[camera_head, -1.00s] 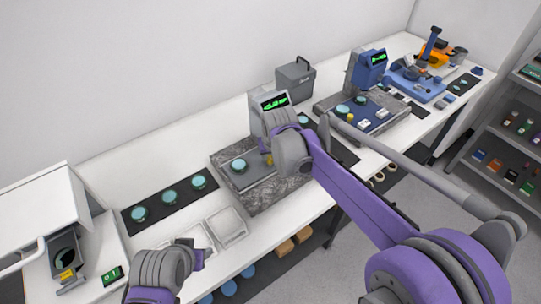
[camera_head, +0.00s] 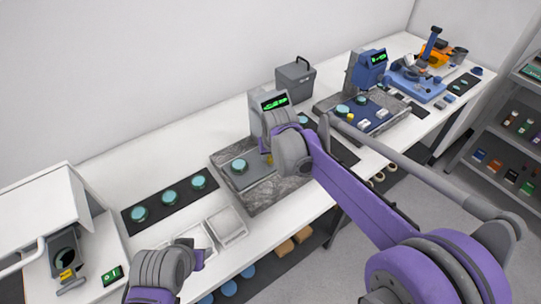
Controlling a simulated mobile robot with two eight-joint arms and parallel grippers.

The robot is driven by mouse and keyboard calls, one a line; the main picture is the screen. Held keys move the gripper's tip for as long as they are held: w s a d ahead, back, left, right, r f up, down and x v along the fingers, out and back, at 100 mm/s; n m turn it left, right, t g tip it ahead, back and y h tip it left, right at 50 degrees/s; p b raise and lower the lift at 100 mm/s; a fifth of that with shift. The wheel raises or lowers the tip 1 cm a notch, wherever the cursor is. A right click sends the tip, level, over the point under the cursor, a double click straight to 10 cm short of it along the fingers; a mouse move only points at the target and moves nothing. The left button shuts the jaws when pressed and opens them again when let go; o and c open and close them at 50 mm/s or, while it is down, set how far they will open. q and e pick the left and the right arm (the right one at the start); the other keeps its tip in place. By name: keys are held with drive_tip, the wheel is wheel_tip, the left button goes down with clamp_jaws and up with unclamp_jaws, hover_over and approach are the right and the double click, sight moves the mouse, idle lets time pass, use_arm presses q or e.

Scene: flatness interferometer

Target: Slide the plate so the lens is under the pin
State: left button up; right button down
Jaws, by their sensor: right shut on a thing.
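A grey plate (camera_head: 240,180) lies on the speckled stone base (camera_head: 219,158) of the nearer instrument. A teal lens (camera_head: 238,166) sits on the plate's left part. The instrument's head (camera_head: 270,103) with a green display stands behind. The pin is hidden behind my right arm. My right gripper (camera_head: 270,160) reaches down at the plate's right side, by a small yellow part; its fingers are mostly hidden by the wrist, and it is shut on what seems to be the plate's yellow knob. My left gripper (camera_head: 199,258) is low at the front edge; its fingers show too little to judge.
A dark mat with several teal lenses (camera_head: 169,196) lies left of the stone base, with clear trays (camera_head: 226,225) in front. A second blue instrument (camera_head: 369,68) and a grey box (camera_head: 295,80) stand behind to the right. A white hooded device (camera_head: 45,215) is at far left.

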drive_tip(key=w+d, duration=0.2)
drive_tip(key=d, duration=0.1)
drive_tip(key=shift+w+d, duration=0.1)
drive_tip(key=shift+w, duration=0.1)
drive_tip(key=c, duration=0.7)
unclamp_jaws()
drive_tip(key=shift+s, duration=0.1)
drive_tip(key=shift+o, duration=0.2)
drive_tip(key=a+v, duration=0.1)
drive_tip(key=v, duration=0.9)
drive_tip(key=shift+s+d+r, duration=0.2)
drive_tip(key=shift+d+r, duration=0.2)
drive_tip(key=shift+d, duration=0.05)
